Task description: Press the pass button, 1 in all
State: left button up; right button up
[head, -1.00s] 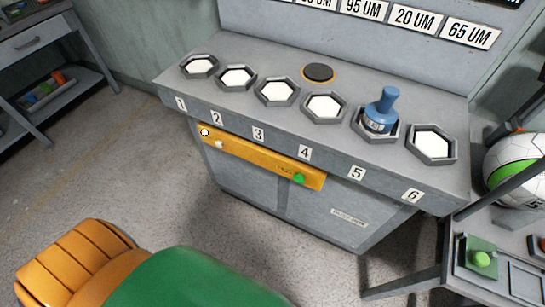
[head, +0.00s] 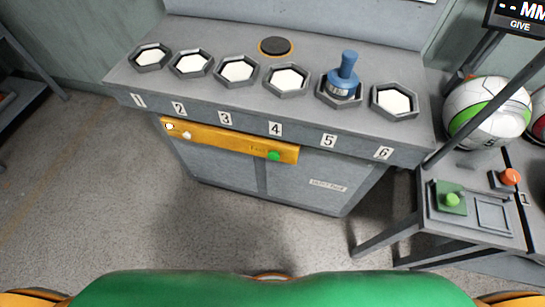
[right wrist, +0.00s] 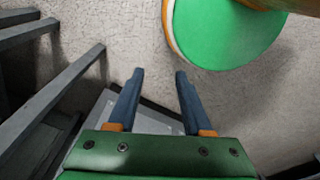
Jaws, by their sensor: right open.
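A small green button (head: 275,156) sits at the right end of the yellow panel (head: 225,141) on the front of the grey bench (head: 350,128). Small dark lettering beside it is too small to read. Another green button (head: 452,199) stands on a green plate on the side table at the right, with an orange button (head: 510,176) behind it. I cannot tell by lettering which is the pass button. My right gripper (right wrist: 159,76) is open and empty in the right wrist view, over the floor. It is not in the head view. My left gripper is not in view.
The bench top has numbered hexagonal sockets; a blue-handled piece (head: 343,74) stands in socket 5. A dark disc (head: 275,46) lies behind them. A white and green ball (head: 487,109) rests on the side table (head: 475,238). The floor before the bench is clear.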

grip_shut()
dwell(1.9)
